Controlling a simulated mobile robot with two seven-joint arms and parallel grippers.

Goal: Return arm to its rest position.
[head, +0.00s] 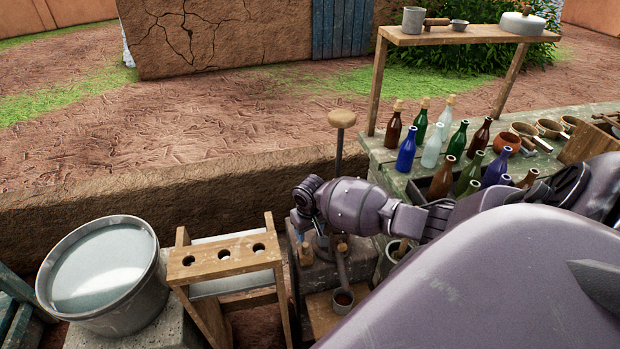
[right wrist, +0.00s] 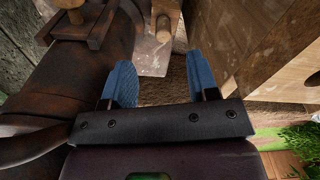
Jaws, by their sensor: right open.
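My right arm (head: 360,205) reaches in from the right in the head view, bent over a dark block stand. My right gripper (head: 299,236) hangs at its left end, partly hidden by the wrist. In the right wrist view the same gripper (right wrist: 163,85) shows two blue fingers set wide apart, with nothing between them. It is open and empty. A wooden peg (right wrist: 163,22) lies beyond the fingertips, apart from them. My left gripper is not in view.
A wooden rack with three holes (head: 225,262) and a metal tub of water (head: 100,270) stand to the left. A knobbed post (head: 341,122) rises behind my arm. Several bottles (head: 406,148) crowd the green table on the right. A shelf (head: 470,36) stands behind them.

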